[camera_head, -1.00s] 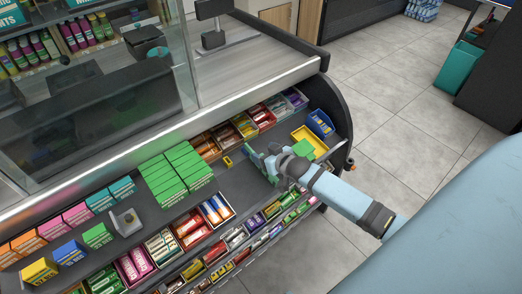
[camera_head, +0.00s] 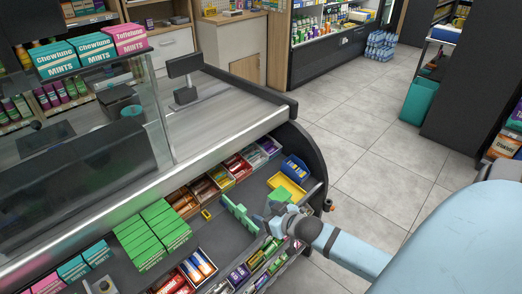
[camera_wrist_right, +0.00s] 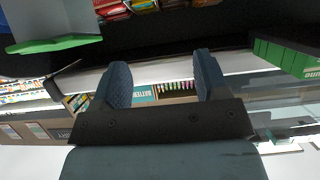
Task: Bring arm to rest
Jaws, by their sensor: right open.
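My right gripper (camera_head: 268,220) is over the candy counter's shelf (camera_head: 222,248), low at its right end. Its arm comes in from the lower right. In the right wrist view the two blue-grey fingers of the gripper (camera_wrist_right: 162,80) stand wide apart with nothing between them. An upright green piece (camera_head: 240,216) stands on the shelf just left of the gripper, and a gap seems to show between them.
Stacked green boxes (camera_head: 150,236) lie left of the gripper. A yellow tray (camera_head: 287,184) with a green item and a blue bin (camera_head: 294,168) sit behind it. Candy trays line the shelf's front and back. Open tiled floor (camera_head: 375,150) lies to the right.

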